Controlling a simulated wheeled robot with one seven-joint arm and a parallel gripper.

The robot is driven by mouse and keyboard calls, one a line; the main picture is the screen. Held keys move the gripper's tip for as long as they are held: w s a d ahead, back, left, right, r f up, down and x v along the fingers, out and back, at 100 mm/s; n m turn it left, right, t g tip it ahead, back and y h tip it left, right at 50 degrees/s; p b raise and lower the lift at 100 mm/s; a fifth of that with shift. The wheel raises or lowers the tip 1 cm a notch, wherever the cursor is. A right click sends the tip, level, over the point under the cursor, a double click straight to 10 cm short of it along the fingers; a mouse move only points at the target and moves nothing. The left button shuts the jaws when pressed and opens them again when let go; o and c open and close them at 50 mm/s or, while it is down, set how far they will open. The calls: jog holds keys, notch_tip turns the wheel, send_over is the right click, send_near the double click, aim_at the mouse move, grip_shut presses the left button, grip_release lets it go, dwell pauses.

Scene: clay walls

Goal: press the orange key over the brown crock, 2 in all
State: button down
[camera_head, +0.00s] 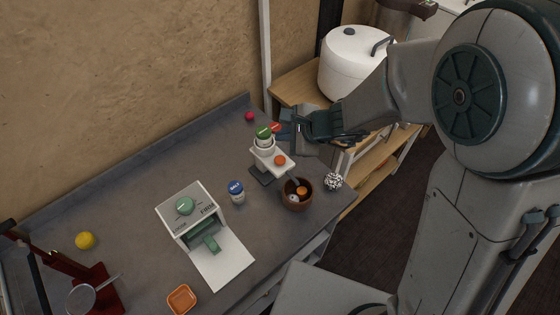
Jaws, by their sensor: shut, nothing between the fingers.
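The orange key (280,160) is a small round button on the white top of a dispenser (263,158). The dispenser stands on a dark base, with a chute sloping down to the right. The brown crock (297,206) is below the chute's end. An orange piece (302,190) and a pale round piece (293,198) lie in it. My gripper (299,138) is shut and empty. It is above and to the right of the orange key, apart from it in the picture; its exact height is unclear.
A jar with green and red lids (264,134) tops the dispenser. A blue-capped shaker (236,192), a speckled ball (333,181) and a white machine with a green knob (187,207) are nearby. An orange dish (182,299) lies in front. The left middle of the counter is clear.

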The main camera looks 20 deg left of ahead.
jog(key=b, duration=0.3)
send_over(284, 161)
notch_tip(284, 161, down, 5)
jog(key=shift+r, duration=0.2)
jog(key=shift+f+b, duration=0.95)
jog(key=shift+b, duration=0.25)
jog(key=shift+f, duration=0.1)
dwell(0.6)
jog(key=shift+f+b, duration=0.35)
jog(key=shift+b, duration=0.25)
jog(key=shift+f+b, duration=0.55)
jog(key=shift+b, duration=0.15)
dwell(0.5)
jog(key=shift+r, duration=0.1)
jog(key=shift+r+p, duration=0.75)
jog(key=shift+r, duration=0.15)
jog(key=shift+r, duration=0.1)
jog(key=shift+r+p, duration=1.9)
jog(key=shift+r, duration=0.5)
